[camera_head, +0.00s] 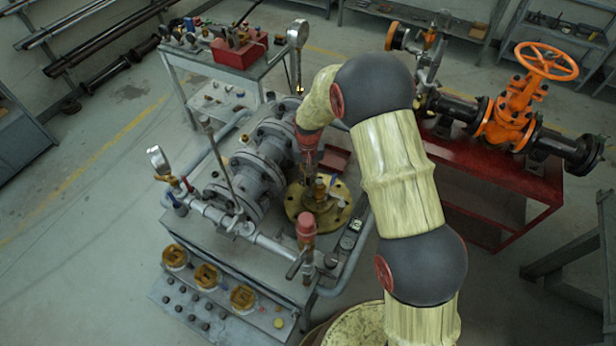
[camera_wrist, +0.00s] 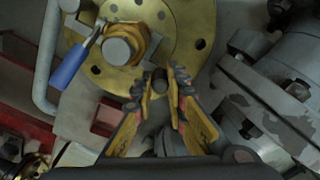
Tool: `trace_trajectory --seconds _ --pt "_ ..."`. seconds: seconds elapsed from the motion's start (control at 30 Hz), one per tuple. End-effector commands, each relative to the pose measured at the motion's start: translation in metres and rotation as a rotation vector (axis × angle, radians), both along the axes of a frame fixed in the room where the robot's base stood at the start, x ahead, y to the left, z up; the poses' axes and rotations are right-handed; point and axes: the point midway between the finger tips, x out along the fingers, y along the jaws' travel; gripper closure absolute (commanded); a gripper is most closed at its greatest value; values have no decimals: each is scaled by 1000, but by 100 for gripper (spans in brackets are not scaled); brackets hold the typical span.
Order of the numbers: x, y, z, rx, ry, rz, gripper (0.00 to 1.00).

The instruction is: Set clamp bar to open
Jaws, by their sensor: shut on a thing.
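A round brass flange (camera_head: 340,214) lies on the grey bench. In the wrist view the flange (camera_wrist: 200,20) carries a brass hex fitting with a round grey cap (camera_wrist: 118,50) and a small lever with a blue grip (camera_wrist: 70,66).
A grey flanged valve body (camera_head: 245,175) stands close to my gripper, and also shows in the wrist view (camera_wrist: 285,85). A pipe with a red-capped valve (camera_head: 306,224) runs along the bench's front. An orange handwheel valve (camera_head: 520,95) sits on a red stand at right.

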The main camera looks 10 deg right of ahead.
Motion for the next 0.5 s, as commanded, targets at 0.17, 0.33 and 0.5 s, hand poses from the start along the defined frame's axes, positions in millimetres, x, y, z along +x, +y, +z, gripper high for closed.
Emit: trace_trajectory --seconds 0.17,0.33,0.5 --pt "0 1 1 1 -1 0 100" --pt "1 1 1 1 -1 -2 100" --pt "4 -3 0 1 -2 -33 100"
